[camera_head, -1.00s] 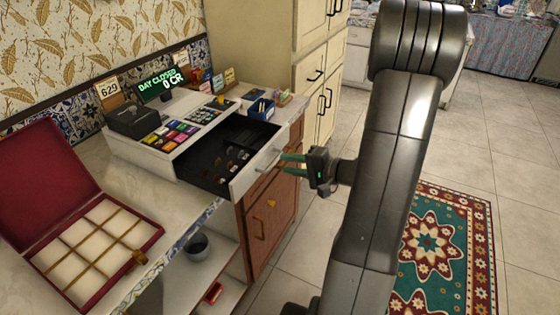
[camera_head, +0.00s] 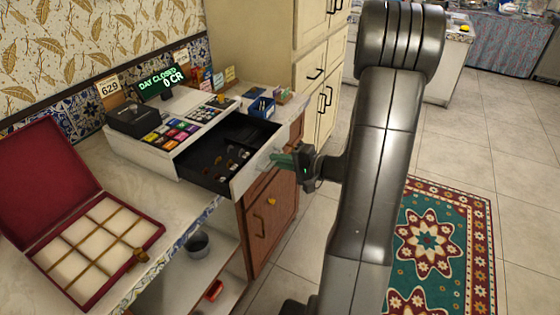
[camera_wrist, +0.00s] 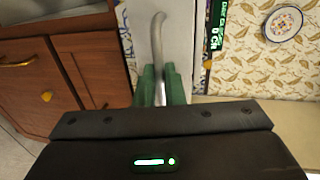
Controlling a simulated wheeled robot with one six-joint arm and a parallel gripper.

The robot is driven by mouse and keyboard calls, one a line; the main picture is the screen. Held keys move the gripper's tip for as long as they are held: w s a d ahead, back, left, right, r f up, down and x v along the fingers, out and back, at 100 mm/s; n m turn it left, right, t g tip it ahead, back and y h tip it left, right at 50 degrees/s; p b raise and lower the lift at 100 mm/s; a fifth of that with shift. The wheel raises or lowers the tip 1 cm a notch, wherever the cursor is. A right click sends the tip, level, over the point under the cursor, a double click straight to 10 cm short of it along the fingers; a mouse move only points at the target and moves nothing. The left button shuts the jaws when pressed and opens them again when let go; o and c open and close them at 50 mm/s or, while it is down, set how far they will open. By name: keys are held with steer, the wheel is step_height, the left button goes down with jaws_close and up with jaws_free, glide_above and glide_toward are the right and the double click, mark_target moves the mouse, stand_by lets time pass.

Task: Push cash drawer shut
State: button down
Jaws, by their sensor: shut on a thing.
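The cash drawer (camera_head: 241,180) stands open, pulled out of the white cash register (camera_head: 148,152) on the counter. Coins and dark compartments show inside it. Its front bears a curved metal handle, which shows in the wrist view (camera_wrist: 158,40). My gripper (camera_head: 282,160) is at the drawer front, and its green fingers are closed on the handle. In the wrist view the fingers (camera_wrist: 160,88) sit on either side of the handle's lower part. The register's display reads "DAY CLOSED 0 CR".
An open red box (camera_head: 98,245) with empty compartments lies on the counter at the left. A blue container (camera_head: 262,107) stands behind the drawer. A wooden cabinet (camera_head: 270,215) is below the drawer. The floor by the patterned rug (camera_head: 440,245) is clear.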

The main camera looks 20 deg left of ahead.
mark_target(225, 148)
steer(key=shift+a, duration=0.1)
steer(key=r+b+x, duration=0.1)
steer(key=b+x, duration=0.1)
steer(key=x, duration=0.3)
steer(key=r+b+x, duration=0.1)
steer(key=b+x, duration=0.2)
steer(key=x, duration=0.3)
steer(key=r+b+x, duration=0.1)
steer(key=b+x, duration=0.1)
steer(key=x, duration=0.4)
steer(key=shift+s+a+r+b, duration=0.15)
steer(key=shift+a+b, duration=0.25)
steer(key=shift+a, duration=0.75)
steer(key=shift+r, duration=0.15)
steer(key=c, duration=1.5)
jaws_free()
steer(key=shift+a, duration=0.3)
steer(key=shift+c, duration=0.2)
steer(key=shift+d, duration=0.1)
